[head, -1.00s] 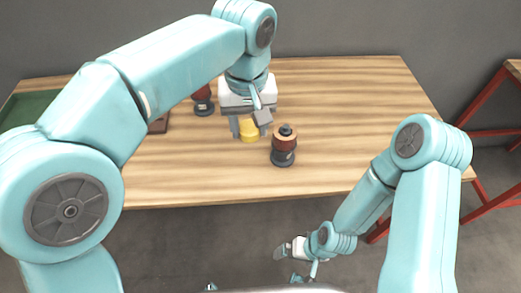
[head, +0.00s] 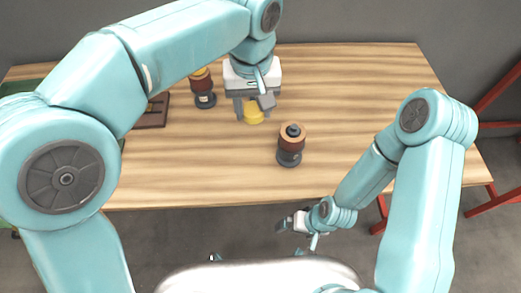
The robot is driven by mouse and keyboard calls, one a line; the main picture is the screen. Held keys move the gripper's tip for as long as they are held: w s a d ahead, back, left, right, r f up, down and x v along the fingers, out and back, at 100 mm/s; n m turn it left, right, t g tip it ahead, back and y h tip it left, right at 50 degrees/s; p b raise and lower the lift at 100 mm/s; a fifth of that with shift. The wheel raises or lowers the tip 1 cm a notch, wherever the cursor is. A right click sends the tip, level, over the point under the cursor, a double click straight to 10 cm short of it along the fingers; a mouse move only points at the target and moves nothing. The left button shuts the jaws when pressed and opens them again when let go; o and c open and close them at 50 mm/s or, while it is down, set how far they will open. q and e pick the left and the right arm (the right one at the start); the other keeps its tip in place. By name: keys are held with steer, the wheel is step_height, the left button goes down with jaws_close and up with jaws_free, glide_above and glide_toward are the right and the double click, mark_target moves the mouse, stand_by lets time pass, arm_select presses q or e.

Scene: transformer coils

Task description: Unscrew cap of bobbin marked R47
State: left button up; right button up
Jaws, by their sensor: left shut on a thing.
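A bobbin with a copper-brown winding (head: 291,143) stands upright on the wooden table, its dark threaded top bare. My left gripper (head: 254,108) is shut on a yellow cap (head: 254,117), behind and left of this bobbin and apart from it. I cannot tell whether the cap touches the table. No marking is readable. My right gripper (head: 281,226) hangs low in front of the table, far from the bobbins; its jaw state is unclear.
A dark brown tray (head: 152,118) lies at the left, partly behind my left arm. A green surface (head: 22,87) shows at the table's left end. The right side of the wooden table (head: 370,95) is clear. Red metal frames stand beyond its right edge.

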arm_select(q)
steer(key=b, duration=0.1)
glide_above(255, 158)
step_height(255, 158, down, 13)
steer(key=shift+s+r, duration=0.1)
steer(key=shift+s, duration=0.05)
steer(key=shift+f, duration=2.4)
steer(key=shift+b, duration=0.3)
steer(key=shift+f, duration=0.25)
steer(key=o, duration=1.2)
steer(key=shift+r, duration=0.15)
